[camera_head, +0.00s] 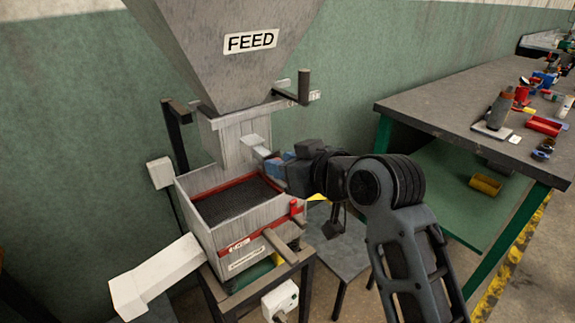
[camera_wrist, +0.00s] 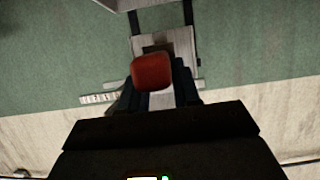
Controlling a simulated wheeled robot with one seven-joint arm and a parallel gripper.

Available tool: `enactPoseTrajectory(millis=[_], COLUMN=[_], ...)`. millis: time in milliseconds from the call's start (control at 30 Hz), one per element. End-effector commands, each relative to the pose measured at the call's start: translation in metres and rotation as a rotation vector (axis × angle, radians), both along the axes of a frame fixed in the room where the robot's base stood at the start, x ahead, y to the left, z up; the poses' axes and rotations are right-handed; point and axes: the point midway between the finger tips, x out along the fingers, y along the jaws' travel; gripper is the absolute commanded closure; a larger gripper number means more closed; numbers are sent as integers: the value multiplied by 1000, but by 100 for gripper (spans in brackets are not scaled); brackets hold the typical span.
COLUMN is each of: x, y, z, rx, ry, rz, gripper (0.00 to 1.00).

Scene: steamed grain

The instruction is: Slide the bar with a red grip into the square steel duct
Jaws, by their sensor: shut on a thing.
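My gripper (camera_head: 272,166) is at the right side of the square steel duct (camera_head: 228,140), below the feed hopper. In the wrist view my gripper (camera_wrist: 158,92) is shut on the bar by its red grip (camera_wrist: 152,71), which shows between the fingers. The duct (camera_wrist: 179,42) is beyond the grip, with a dark patch on its face just above the grip. A pale block (camera_head: 254,142) shows between duct and gripper in the head view; I cannot tell whether it belongs to the bar. The gripper hides the grip there, and how far the bar is in cannot be seen.
The grey hopper (camera_head: 190,40) hangs above the duct. A red-rimmed box (camera_head: 210,240) of dark grain stands below, with a pale chute (camera_head: 155,278) at left. A workbench (camera_head: 440,110) with tools is at right. A post (camera_head: 304,86) rises above my gripper.

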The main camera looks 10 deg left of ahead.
Motion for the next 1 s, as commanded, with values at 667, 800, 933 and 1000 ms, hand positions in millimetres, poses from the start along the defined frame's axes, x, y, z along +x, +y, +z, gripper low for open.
enactPoseTrajectory(millis=[667,800,933,1000], x=[8,9,11,12], y=[10,11,13,14], z=[1,1,1,1], rx=[3,2,3,3], ry=[-3,-3,-3,-3], rz=[0,-1,-1,-1], gripper=[100,100,100,100])
